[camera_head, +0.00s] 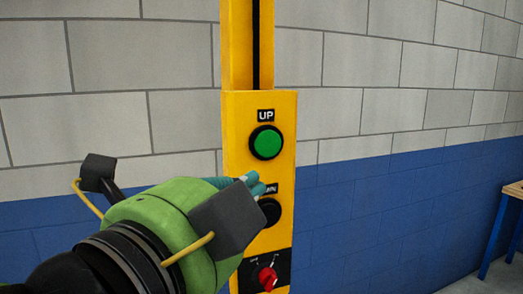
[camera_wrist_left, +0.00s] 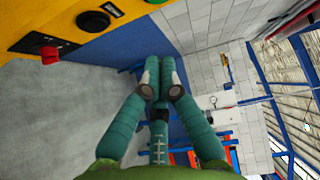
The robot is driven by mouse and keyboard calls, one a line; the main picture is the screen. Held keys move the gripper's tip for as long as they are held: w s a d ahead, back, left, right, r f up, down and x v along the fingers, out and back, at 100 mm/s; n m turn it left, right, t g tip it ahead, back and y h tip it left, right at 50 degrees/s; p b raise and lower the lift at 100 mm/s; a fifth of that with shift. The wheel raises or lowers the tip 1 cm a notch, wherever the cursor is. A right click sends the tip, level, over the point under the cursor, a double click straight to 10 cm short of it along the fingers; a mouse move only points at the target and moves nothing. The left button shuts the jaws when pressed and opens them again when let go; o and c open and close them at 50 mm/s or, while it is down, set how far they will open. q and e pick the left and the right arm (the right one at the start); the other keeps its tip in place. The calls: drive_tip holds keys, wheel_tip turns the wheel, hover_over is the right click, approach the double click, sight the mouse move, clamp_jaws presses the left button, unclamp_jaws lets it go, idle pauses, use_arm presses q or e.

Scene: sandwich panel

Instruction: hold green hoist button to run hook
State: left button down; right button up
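The green button (camera_head: 266,143) sits in a black ring under an "UP" label on the yellow hoist panel (camera_head: 240,110). In the head view, my left gripper (camera_head: 256,185) is in front of the panel, below the green button and partly covering the lower label. Its teal fingertips appear apart from the green button. In the left wrist view, the two fingers (camera_wrist_left: 160,75) are drawn together with nothing visible between them. The panel (camera_wrist_left: 130,10) shows there at the upper left. The hook is not visible. My right gripper is not in view.
A black button (camera_head: 269,211) is partly hidden behind my left gripper. A red rotary knob (camera_head: 267,278) is below it. A grey and blue block wall (camera_head: 350,200) stands behind the panel. A blue-legged table (camera_head: 500,225) is at the far right.

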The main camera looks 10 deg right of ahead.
use_arm(q)
drive_tip(key=shift+s+r+m, duration=0.6)
drive_tip(key=shift+s, duration=0.2)
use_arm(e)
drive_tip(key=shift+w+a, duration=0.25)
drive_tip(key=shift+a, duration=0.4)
use_arm(q)
drive_tip(key=shift+d, duration=0.1)
